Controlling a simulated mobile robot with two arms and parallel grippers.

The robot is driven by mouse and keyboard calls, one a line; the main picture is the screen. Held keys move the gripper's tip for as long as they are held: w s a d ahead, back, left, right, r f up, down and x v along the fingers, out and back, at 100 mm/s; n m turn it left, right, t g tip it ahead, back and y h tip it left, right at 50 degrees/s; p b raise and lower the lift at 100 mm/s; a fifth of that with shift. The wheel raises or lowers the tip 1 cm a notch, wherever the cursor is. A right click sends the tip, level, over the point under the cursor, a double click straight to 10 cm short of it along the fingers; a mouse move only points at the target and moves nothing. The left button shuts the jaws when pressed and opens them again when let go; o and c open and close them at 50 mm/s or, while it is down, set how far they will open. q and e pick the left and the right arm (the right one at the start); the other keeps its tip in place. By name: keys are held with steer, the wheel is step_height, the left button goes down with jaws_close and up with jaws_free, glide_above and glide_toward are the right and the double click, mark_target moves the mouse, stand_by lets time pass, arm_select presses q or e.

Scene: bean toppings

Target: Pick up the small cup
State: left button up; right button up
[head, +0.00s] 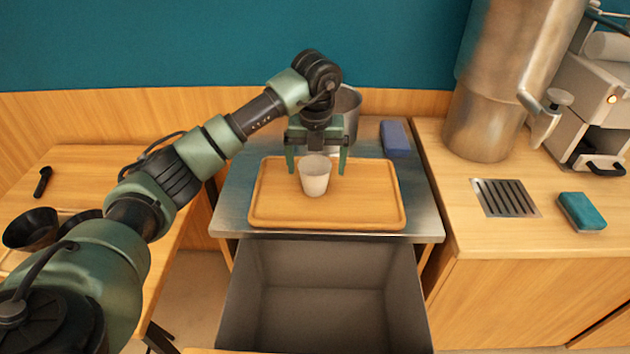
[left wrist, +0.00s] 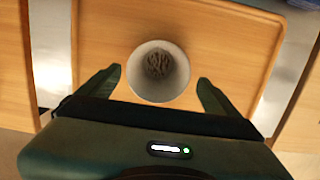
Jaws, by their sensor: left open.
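The small cup (head: 315,176) is white and stands upright on a wooden tray (head: 270,217). My left gripper (head: 317,168) is open, with its two fingers pointing down just behind the cup and spread wider than it. In the left wrist view the cup (left wrist: 158,72) is seen from above, with something dark and grainy inside. There the left gripper's fingertips (left wrist: 160,75) show on either side of the cup, with gaps between. My right gripper is in neither view.
A metal pot (head: 347,104) stands behind the gripper, partly hidden. A blue block (head: 395,138) lies behind the tray at right. An open grey bin (head: 325,290) is in front. Dark bowls (head: 30,229) sit at left. A teal sponge (head: 581,212) lies on the right counter.

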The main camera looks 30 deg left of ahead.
mark_target(314, 171)
arm_select(q)
steer(key=f, duration=0.3)
steer(key=w+a+f+p, duration=0.1)
steer(key=shift+f, duration=0.2)
steer(key=shift+w+f, duration=0.1)
steer(key=shift+f, duration=0.3)
steer(key=shift+c, duration=0.3)
steer(key=c, duration=1.4)
steer(key=shift+c, duration=0.3)
steer(key=shift+r, duration=0.1)
